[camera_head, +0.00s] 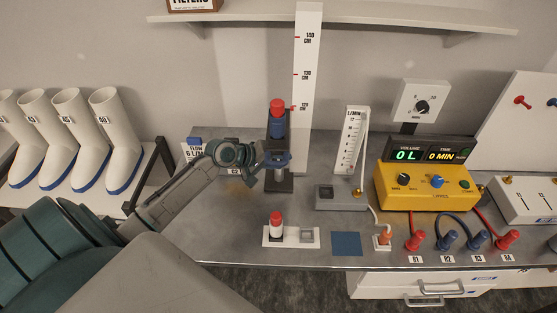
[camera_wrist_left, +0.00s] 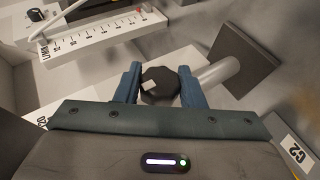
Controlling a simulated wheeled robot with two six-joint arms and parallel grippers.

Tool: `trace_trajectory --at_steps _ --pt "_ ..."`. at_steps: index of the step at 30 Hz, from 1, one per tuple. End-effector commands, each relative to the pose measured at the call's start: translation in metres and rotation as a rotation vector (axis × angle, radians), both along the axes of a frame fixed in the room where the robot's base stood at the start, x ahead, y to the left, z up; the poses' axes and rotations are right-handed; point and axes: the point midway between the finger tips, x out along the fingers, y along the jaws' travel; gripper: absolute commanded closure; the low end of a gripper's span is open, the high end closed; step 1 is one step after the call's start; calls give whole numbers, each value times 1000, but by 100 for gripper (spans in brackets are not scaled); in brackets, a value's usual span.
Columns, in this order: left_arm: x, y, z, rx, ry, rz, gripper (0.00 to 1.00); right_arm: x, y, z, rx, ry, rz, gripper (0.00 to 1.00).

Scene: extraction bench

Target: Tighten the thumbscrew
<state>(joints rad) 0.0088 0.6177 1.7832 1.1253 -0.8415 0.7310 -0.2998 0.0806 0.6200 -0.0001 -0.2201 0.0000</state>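The thumbscrew is a dark faceted knob with a pale mark (camera_wrist_left: 160,86), in the middle of the left wrist view. My left gripper (camera_wrist_left: 160,80) has one blue finger on each side of it, both against its sides with no clear gap. In the head view my left gripper (camera_head: 277,160) reaches from the left to the dark stand (camera_head: 279,184), which holds a blue cylinder with a red top (camera_head: 277,107). The knob itself is hidden there by the gripper and stand. My right gripper is not in view.
A white tray with a red-topped bottle (camera_head: 277,224) stands in front of the stand. To the right are a flow gauge (camera_head: 351,140), a yellow control box (camera_head: 425,190) and several red and blue plugs (camera_head: 447,240). A blue mat (camera_head: 347,244) lies near the bench's front edge.

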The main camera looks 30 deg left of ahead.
Motion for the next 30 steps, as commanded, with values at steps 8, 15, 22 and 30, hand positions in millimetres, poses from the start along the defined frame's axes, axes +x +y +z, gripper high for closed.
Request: trace_trajectory --at_steps 8,15,22,30 --pt "0 0 0 1 0 0 43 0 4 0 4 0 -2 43" --pt "-3 3 1 4 0 0 43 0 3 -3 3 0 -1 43" --pt "-22 14 12 8 1 -3 43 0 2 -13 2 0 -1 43" --pt "-45 29 29 8 2 -2 43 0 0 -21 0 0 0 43"
